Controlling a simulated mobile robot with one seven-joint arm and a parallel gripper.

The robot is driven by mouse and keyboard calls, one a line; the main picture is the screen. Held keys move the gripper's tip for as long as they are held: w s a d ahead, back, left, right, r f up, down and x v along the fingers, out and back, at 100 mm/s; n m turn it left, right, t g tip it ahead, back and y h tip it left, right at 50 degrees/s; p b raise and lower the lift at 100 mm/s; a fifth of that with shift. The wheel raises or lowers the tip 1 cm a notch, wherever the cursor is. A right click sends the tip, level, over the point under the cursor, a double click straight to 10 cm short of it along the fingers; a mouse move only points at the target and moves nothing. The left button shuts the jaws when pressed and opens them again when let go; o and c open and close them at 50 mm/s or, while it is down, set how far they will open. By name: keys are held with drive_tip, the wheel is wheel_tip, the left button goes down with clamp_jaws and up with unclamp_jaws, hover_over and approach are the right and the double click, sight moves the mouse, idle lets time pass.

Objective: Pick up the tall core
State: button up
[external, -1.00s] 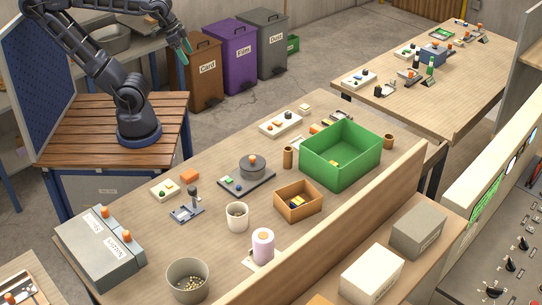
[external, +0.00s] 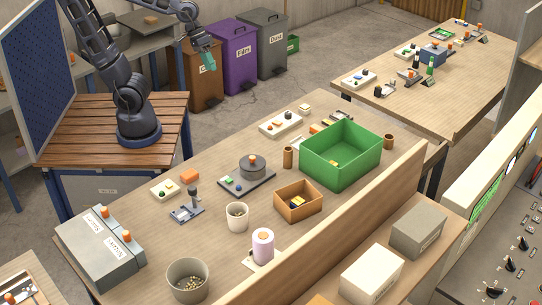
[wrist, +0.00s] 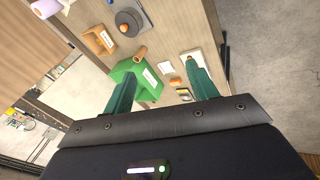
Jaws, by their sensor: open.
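The tall core (external: 288,157) is a brown upright cylinder on the workbench (external: 330,112), just left of the green bin (external: 352,172). In the wrist view the tall core (wrist: 140,54) shows between the green bin (wrist: 123,68) and the round grey device. A shorter brown core (external: 388,142) stands right of the bin. My gripper (external: 208,61) has teal fingers and hangs in the air beyond the bench's far edge, well away from the tall core. In the wrist view my gripper (wrist: 160,68) is open with nothing between its fingers.
A round grey device (external: 252,168) and an orange tray (external: 298,210) sit near the core. A white button strip (external: 280,124) lies behind it. The green bin's high walls stand close on its right. Bare bench top lies around the core's left side.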

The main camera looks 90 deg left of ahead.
drive_tip(key=w+d+f+n+h, duration=0.1)
drive_tip(key=w+d+f+n, duration=0.35)
drive_tip(key=w, duration=0.25)
drive_tip(key=w+d+f+n+h, duration=0.2)
drive_tip(key=w+d+f+n, duration=0.1)
drive_tip(key=w+n, duration=0.35)
drive_tip(key=n+y, duration=0.1)
drive_tip(key=n, duration=1)
approach(291, 161)
drive_tip(key=x, duration=0.3)
drive_tip(key=shift+s+a+f, duration=0.15)
drive_tip(key=shift+s+a, duration=0.05)
drive_tip(key=shift+a, duration=0.05)
drive_tip(key=shift+w+x, duration=0.2)
drive_tip(key=shift+x, duration=2.7)
drive_tip(key=shift+d, duration=0.15)
drive_tip(key=shift+c, duration=0.5)
drive_tip(key=c, duration=1)
